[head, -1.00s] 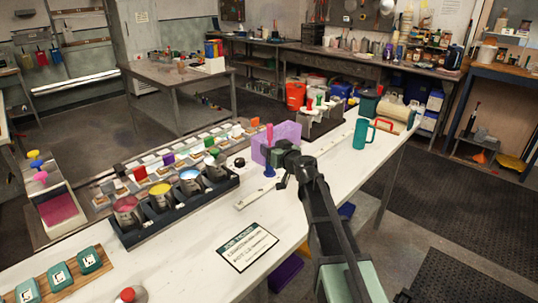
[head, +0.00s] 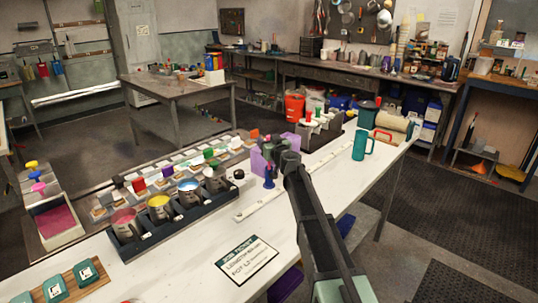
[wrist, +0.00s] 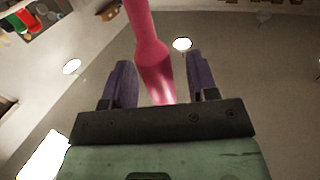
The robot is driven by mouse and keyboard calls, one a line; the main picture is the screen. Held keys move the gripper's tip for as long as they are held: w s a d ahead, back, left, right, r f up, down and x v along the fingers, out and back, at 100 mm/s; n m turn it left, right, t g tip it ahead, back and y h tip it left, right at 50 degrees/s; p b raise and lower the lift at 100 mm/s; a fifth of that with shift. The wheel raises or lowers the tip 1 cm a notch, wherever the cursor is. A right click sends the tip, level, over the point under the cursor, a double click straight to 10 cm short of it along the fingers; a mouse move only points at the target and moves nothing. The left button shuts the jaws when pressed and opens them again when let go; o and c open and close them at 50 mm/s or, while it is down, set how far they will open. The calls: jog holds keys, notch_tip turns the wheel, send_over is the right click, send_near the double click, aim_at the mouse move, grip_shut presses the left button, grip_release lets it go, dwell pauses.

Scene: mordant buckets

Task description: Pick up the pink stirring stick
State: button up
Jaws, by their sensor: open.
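The pink stirring stick (wrist: 148,45) shows in the wrist view. It comes down from the top edge, and its wider end lies between the two dark purple fingers of my gripper (wrist: 162,85). The fingers are open, with a gap on each side of the stick. In the head view my gripper (head: 284,158) is over the white table, beside a small blue stand (head: 269,180) and in front of a lilac block (head: 257,161). I cannot clearly make out the stick in the head view.
A black rack of paint-filled buckets (head: 132,250) stands left of my arm. A printed card (head: 246,260) lies in front. A teal mug (head: 361,143) and a rack with red and green tops (head: 318,127) stand farther back right.

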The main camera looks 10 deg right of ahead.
jog(key=shift+w+a, duration=0.15)
jog(key=shift+w, duration=0.45)
grip_shut()
jog(key=shift+r, duration=0.1)
notch_tip(320, 180, up, 20)
jog(key=p, duration=2)
